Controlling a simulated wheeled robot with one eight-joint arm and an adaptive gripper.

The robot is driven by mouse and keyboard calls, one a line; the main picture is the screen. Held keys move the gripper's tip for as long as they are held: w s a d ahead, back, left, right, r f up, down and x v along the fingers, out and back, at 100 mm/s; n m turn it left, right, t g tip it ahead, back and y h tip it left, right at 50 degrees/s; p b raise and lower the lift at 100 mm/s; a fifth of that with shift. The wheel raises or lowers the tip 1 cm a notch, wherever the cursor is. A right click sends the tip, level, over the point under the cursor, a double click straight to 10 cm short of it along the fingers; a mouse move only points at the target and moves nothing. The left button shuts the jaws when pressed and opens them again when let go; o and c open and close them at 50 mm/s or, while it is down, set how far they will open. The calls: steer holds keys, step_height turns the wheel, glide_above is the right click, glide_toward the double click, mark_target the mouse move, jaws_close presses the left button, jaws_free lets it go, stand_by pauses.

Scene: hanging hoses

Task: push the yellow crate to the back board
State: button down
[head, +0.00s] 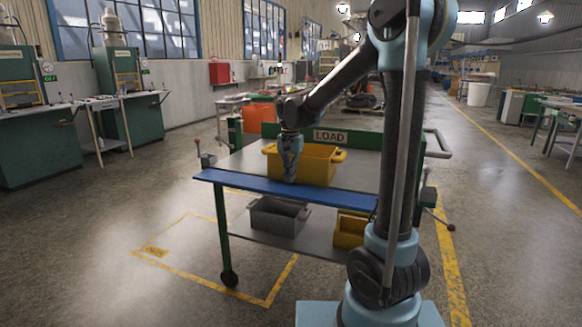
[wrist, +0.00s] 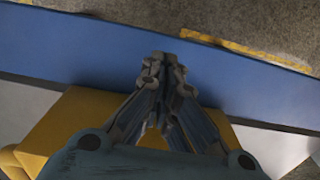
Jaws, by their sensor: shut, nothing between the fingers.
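The yellow crate (head: 318,165) stands upright on the grey top of a cart, behind its blue front strip (head: 290,190). The green back board (head: 365,139) with a "LOAD" sign rises behind the crate. My gripper (head: 290,178) is shut and points down in front of the crate's near side, towards its left part. In the wrist view my gripper (wrist: 160,60) is shut and empty over the blue strip, with the yellow crate (wrist: 75,118) behind and beneath it. I cannot tell whether the gripper touches the crate.
A grey bin (head: 278,215) and another yellow bin (head: 350,230) stand on the cart's lower shelf. The grey cart top is bare left of the crate (head: 236,165). My arm hides part of the cart's right side. Yellow lines mark the floor around the cart.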

step_height(320, 180, down, 3)
steer(key=shift+r, duration=0.1)
steer(key=shift+w+d, duration=0.2)
steer(key=shift+w, duration=0.4)
steer(key=shift+w+d, duration=0.2)
steer(key=shift+w, duration=0.35)
steer(key=shift+w+d, duration=0.25)
steer(key=shift+w, duration=0.5)
steer(key=w+d, duration=0.4)
steer(key=w, duration=0.7)
steer(key=w+d, duration=0.4)
steer(key=w, duration=0.8)
steer(key=w+d, duration=0.4)
steer(key=w, duration=0.8)
steer(key=shift+w+d, duration=0.15)
steer(key=shift+d, duration=0.15)
